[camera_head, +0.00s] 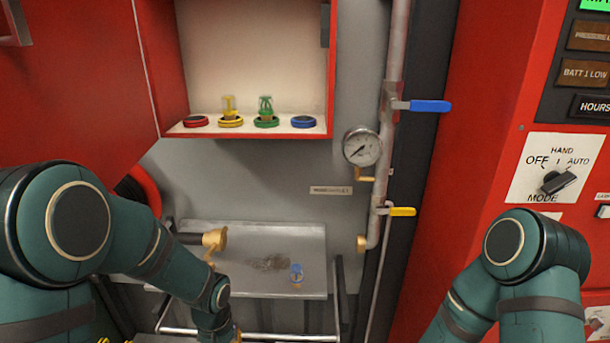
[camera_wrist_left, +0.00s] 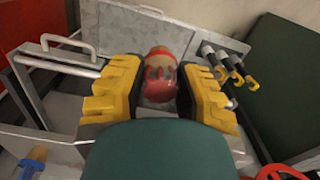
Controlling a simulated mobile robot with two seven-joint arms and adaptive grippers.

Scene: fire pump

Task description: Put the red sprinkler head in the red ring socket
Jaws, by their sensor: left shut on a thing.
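The red sprinkler head (camera_wrist_left: 160,75) is between the two yellow fingers of my left gripper (camera_wrist_left: 160,88) in the left wrist view. The gripper is shut on it, and my green wrist part covers the space just below it. In the head view the held head is hidden behind my left arm. The red ring socket (camera_head: 196,121) is leftmost on the shelf of the open red cabinet and looks empty, with a dark middle. My left gripper is low, below the cabinet. My right arm shows at the lower right, but its gripper is out of view.
A yellow sprinkler head (camera_head: 229,106) and a green one (camera_head: 265,106) stand in their rings. The blue ring (camera_head: 304,121) is empty. A blue sprinkler head (camera_head: 296,273) stands on the metal tray (camera_head: 310,245). A gauge (camera_head: 362,147) and a vertical pipe (camera_head: 397,50) are right of the cabinet.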

